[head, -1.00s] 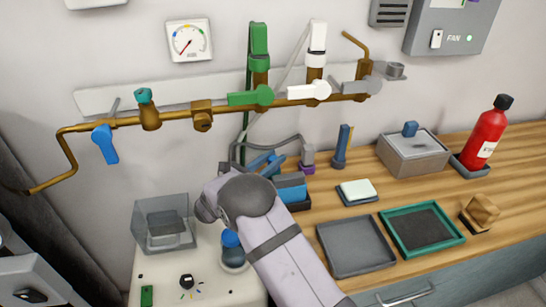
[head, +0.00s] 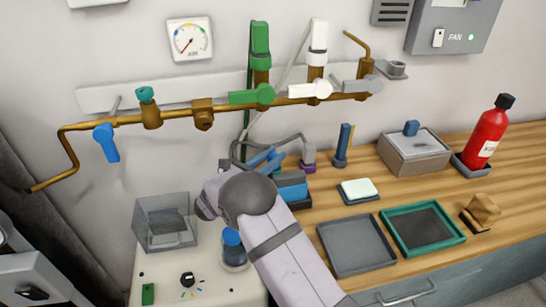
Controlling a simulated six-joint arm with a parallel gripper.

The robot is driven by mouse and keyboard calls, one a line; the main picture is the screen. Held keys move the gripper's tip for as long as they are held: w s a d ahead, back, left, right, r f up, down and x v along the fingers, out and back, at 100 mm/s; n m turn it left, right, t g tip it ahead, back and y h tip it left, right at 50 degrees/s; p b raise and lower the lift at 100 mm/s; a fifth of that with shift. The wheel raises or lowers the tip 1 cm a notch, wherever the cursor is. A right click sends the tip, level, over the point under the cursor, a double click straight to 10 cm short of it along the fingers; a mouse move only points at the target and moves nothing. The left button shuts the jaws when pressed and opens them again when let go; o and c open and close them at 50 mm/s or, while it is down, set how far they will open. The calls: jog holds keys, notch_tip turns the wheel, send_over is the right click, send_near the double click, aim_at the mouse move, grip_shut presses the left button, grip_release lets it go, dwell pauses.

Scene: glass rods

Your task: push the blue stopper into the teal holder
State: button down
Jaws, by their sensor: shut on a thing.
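I cannot pick out the blue stopper or the teal holder for certain. My arm (head: 285,255) rises from the bottom to a grey rounded wrist joint (head: 247,193) at the middle. The jaws and whatever they hold are hidden behind this wrist. A clear jar with a blue top (head: 232,238) stands on the white bench, just below and left of the wrist and partly covered by the arm. A teal-rimmed tray (head: 459,238) lies flat on the wooden counter at the right. A small teal cap (head: 146,94) sits on the brass pipe.
The brass pipe (head: 130,121) with several valve handles runs along the wall above. A clear box (head: 165,221) stands left of the wrist. A grey tray (head: 357,247), a lidded grey box (head: 415,155) and a red bottle (head: 486,138) stand on the right counter.

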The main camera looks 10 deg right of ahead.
jog(key=shift+f+b, duration=0.45)
jog(key=shift+f, duration=0.25)
jog(key=c, duration=1.8)
grip_release()
jog(key=shift+o, duration=0.2)
jog(key=shift+a, duration=0.1)
jog(key=p+v, duration=0.1)
jog(key=v, duration=0.9)
jog(key=shift+s+a, duration=0.3)
